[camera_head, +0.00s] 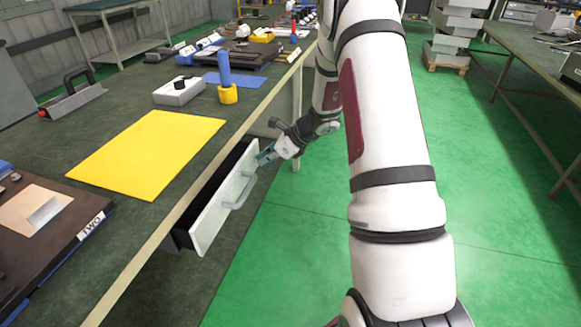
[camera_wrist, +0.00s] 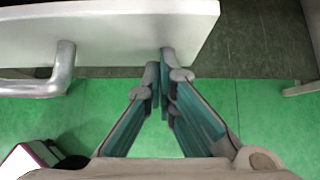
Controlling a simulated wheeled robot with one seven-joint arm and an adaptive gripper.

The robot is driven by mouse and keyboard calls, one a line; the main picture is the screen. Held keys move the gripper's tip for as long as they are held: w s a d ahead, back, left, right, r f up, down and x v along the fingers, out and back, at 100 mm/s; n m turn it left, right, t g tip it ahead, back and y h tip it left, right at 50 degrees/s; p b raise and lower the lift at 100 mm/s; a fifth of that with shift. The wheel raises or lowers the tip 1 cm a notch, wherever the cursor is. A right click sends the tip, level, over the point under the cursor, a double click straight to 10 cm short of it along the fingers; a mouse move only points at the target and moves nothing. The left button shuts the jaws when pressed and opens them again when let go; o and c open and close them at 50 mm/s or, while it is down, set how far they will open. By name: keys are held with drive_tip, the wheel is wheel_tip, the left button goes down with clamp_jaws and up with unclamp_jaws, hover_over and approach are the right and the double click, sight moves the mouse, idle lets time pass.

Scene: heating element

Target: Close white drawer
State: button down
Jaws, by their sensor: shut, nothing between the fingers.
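The white drawer (camera_head: 222,200) is under the workbench (camera_head: 135,226) and stands pulled out, with its dark inside showing. Its front has a grey metal handle (camera_head: 241,191). In the wrist view the white front (camera_wrist: 115,28) crosses the top, with the handle (camera_wrist: 55,78) at the left. My gripper (camera_head: 264,157) is at the far end of the drawer front, away from the handle. In the wrist view my gripper (camera_wrist: 160,75) has its fingertips together, empty, close to the front's lower edge near its right end. I cannot tell whether they touch it.
A yellow sheet (camera_head: 146,152), a blue-and-yellow cylinder (camera_head: 225,80) and a white box with a black knob (camera_head: 179,91) are on the workbench. A black panel marked TWO (camera_head: 60,240) is nearer. Green floor (camera_head: 300,235) is clear beside the drawer.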

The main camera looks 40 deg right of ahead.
sight(254, 152)
drive_tip(key=shift+w+a, duration=0.8)
drive_tip(key=shift+w, duration=0.2)
drive_tip(key=shift+w+a, duration=0.8)
drive_tip(key=shift+w, duration=0.2)
drive_tip(key=shift+a+r, duration=0.1)
